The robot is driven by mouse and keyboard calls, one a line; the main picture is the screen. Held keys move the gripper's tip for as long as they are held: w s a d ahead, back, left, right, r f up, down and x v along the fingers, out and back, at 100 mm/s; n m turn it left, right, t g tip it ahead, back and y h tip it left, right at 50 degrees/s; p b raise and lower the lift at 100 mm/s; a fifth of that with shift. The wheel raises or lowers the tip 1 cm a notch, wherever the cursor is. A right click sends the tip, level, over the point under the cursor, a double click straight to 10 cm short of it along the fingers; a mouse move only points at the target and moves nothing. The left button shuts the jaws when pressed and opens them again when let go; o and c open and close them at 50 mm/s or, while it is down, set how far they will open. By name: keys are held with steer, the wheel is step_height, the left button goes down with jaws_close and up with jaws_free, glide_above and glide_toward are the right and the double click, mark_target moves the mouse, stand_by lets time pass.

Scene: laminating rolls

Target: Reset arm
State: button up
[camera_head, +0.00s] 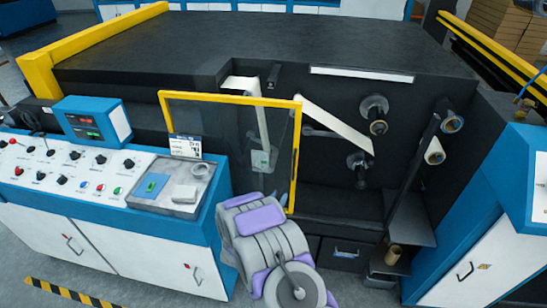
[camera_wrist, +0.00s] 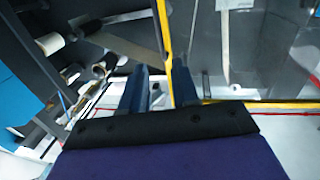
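My arm (camera_head: 265,245), grey with purple panels, is folded low in the head view, in front of the laminating machine and beside the control desk. My gripper's fingertips cannot be made out in the head view. The yellow-framed clear door (camera_head: 230,98) stands in front of the machine behind my arm. Its yellow frame (camera_wrist: 222,101) also shows beyond the fingers in the wrist view; contact cannot be judged.
The control desk (camera_head: 100,215) with buttons stands left of my arm. Several rollers, one of them a spindle (camera_head: 375,108), stick out of the machine's dark face at right. A small roll (camera_head: 393,255) sits on a low shelf. A blue-and-white cabinet (camera_head: 480,255) bounds the right.

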steer(key=a+r+g+y, duration=0.5)
steer(key=r+y, duration=0.1)
steer(key=s+a+r+n+g+y+b, duration=0.1)
steer(key=s+r+n+g+y, duration=0.25)
steer(key=s+r, duration=0.45)
steer(key=s+d+r+g, duration=0.2)
steer(key=s+d, duration=0.3)
steer(key=s, duration=0.8)
steer(key=s+d+r+n+g+h+b, duration=0.1)
steer(key=s+d+g, duration=0.3)
steer(key=s, duration=1)
steer(key=s+d+r+g+h, duration=0.1)
steer(key=s+d+r+g, duration=0.2)
steer(key=s, duration=1.1)
steer(key=d+r, duration=0.1)
steer(key=d, duration=0.1)
steer(key=shift+d+g, duration=0.35)
